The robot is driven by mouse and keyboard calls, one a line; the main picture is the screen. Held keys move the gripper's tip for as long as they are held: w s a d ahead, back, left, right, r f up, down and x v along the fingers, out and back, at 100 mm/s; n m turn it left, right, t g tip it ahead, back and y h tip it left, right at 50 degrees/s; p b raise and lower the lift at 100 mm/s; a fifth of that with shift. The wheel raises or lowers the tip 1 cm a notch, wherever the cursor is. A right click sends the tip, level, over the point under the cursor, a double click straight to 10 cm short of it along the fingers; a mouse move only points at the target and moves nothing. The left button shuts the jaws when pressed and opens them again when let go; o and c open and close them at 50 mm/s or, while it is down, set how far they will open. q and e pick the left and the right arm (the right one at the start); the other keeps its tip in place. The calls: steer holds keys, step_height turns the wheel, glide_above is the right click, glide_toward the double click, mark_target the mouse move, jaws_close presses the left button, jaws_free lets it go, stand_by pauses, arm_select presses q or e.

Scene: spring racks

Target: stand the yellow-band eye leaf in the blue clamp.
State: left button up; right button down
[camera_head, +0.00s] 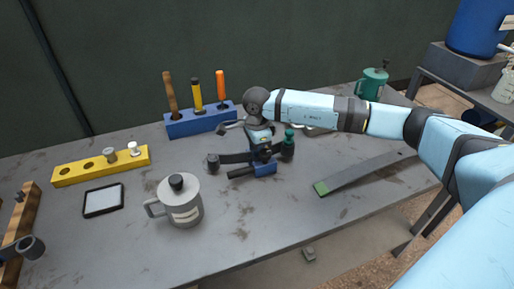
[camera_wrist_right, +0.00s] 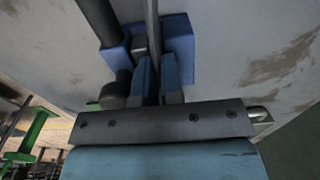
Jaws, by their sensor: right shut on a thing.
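The blue clamp (camera_head: 265,169) sits on the bench near the middle, with dark bars beside it; its blue body also shows in the wrist view (camera_wrist_right: 179,45). My right gripper (camera_head: 262,151) is right above the clamp, fingers pointing down. In the wrist view my right gripper (camera_wrist_right: 154,78) is shut on a thin dark strip (camera_wrist_right: 152,22), seen edge-on between the blue fingers and over the clamp. In the head view a dark bar (camera_head: 236,157) with a round end runs left from the gripper. No yellow band is clearly visible; whether the strip is seated is hidden.
A green-ended grey leaf (camera_head: 365,173) lies at right. A grey mug (camera_head: 181,203) stands in front left, a blue tool block (camera_head: 200,123) behind, a yellow holed block (camera_head: 100,166) at left. A green-topped item (camera_head: 288,144) stands just right of the clamp.

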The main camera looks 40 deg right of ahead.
stand_by(0.5)
steer(key=c, duration=1.2)
jaws_free()
steer(key=shift+o, duration=0.2)
steer(key=shift+f, duration=0.1)
steer(key=o, duration=0.8)
steer(key=shift+c, duration=0.2)
